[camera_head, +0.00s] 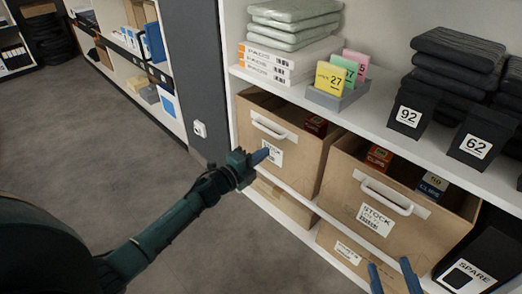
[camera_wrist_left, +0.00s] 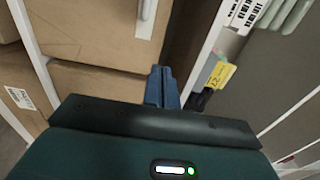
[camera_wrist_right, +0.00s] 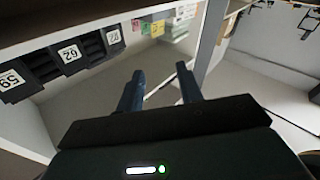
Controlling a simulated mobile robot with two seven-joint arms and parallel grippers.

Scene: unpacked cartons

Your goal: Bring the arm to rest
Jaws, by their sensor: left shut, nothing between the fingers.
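My left arm (camera_head: 165,228) reaches in from the lower left in the head view. Its gripper (camera_head: 261,156) is in front of the left carton (camera_head: 300,160); whether it touches the carton I cannot tell. In the left wrist view the blue fingers (camera_wrist_left: 162,84) are together with nothing between them. My right gripper (camera_head: 396,279) shows at the bottom of the head view, in front of the right carton (camera_head: 395,215). In the right wrist view its two fingers (camera_wrist_right: 160,90) are apart and empty. Most of the right arm is out of view.
A white shelf (camera_head: 300,98) above the cartons bears folded stacks, paper packs (camera_head: 285,62), coloured cards (camera_head: 335,77) and black numbered bins (camera_head: 408,117). A black SPARE box (camera_head: 470,270) stands at the right. Grey floor (camera_head: 90,150) is clear at the left.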

